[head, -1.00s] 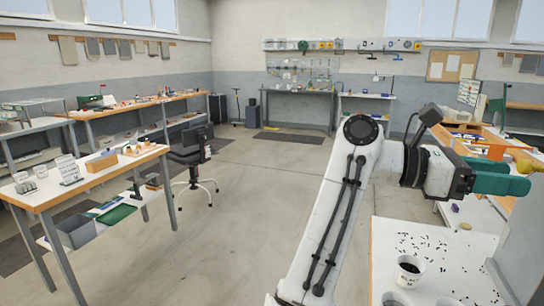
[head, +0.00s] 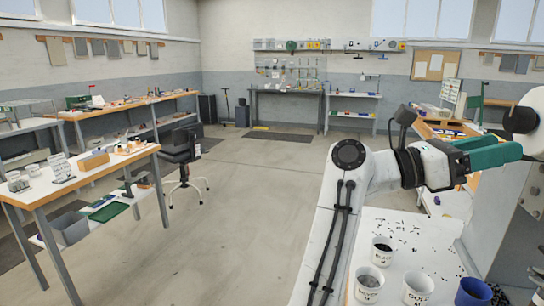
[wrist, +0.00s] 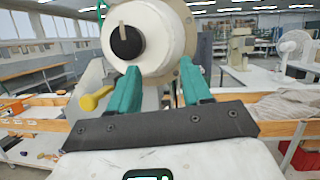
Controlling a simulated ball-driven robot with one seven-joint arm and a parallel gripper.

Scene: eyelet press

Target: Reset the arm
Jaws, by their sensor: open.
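My gripper (head: 500,153) has green fingers and reaches to the right over the white worktop in the head view. In the wrist view the two green fingers of my gripper (wrist: 160,88) stand apart, with nothing gripped between them. A white round housing (wrist: 148,38) with a black knob (wrist: 126,43) fills the view just beyond the fingertips. I cannot tell whether the fingers touch it. Its white round part (head: 523,118) also shows above the fingers in the head view, cut by the right edge.
White cups (head: 367,285) and a blue cup (head: 472,292) stand on the worktop (head: 395,225), with small dark bits scattered behind them. A yellow handle (wrist: 95,99) sticks out left of the fingers. A bench (head: 85,180) stands at the left. The floor (head: 240,220) between is clear.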

